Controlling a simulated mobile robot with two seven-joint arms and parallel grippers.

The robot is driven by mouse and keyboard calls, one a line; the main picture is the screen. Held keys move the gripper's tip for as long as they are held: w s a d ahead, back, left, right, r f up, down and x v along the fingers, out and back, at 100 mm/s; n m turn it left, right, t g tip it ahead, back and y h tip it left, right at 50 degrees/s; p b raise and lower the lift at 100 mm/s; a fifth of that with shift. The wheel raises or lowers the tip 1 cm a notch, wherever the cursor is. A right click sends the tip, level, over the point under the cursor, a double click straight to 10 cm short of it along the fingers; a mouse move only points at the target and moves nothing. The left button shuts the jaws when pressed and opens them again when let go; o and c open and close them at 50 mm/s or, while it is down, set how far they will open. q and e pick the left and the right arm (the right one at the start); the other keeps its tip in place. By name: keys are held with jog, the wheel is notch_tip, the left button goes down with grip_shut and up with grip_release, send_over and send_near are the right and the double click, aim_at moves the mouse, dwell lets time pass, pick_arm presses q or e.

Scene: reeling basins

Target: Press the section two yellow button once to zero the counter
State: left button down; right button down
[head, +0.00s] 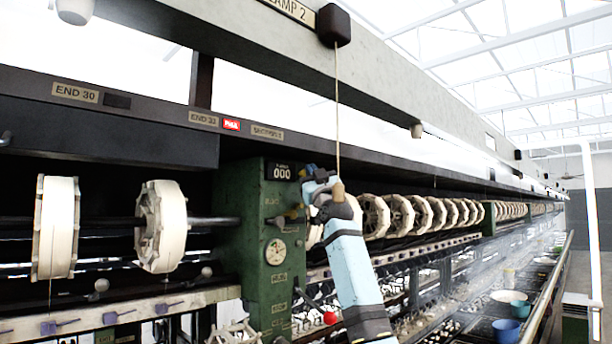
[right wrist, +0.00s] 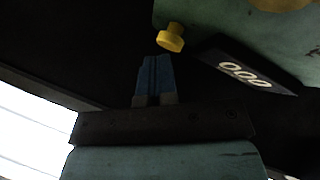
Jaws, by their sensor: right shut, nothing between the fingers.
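The yellow button (right wrist: 170,38) is a short round knob on the green housing in the right wrist view, beside the black counter (right wrist: 245,76) that reads 000. In the head view the counter (head: 282,172) sits at the top of the green post (head: 262,225). My right gripper (head: 310,172) is at the post's upper right edge, close to the counter. Its blue fingers (right wrist: 153,72) are shut and empty, with their tips just short of the button in the picture; contact is not clear. I cannot make out the button surely in the head view. My left gripper is out of view.
Cream reels (head: 160,226) turn on a shaft left of the post, and a long row (head: 420,212) recedes right. A cord hangs from a dark box (head: 334,25) above my right gripper. Basins and bowls (head: 506,329) lie lower right.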

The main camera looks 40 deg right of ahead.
jog(key=shift+s+f, duration=0.1)
jog(key=shift+s, duration=0.5)
jog(key=shift+s+b, duration=0.1)
jog(key=shift+b, duration=0.2)
jog(key=s, duration=0.1)
jog(key=s+b, duration=0.1)
jog(key=s, duration=0.1)
jog(key=s+b, duration=0.1)
jog(key=shift+s+d, duration=0.25)
jog(key=shift+s, duration=0.15)
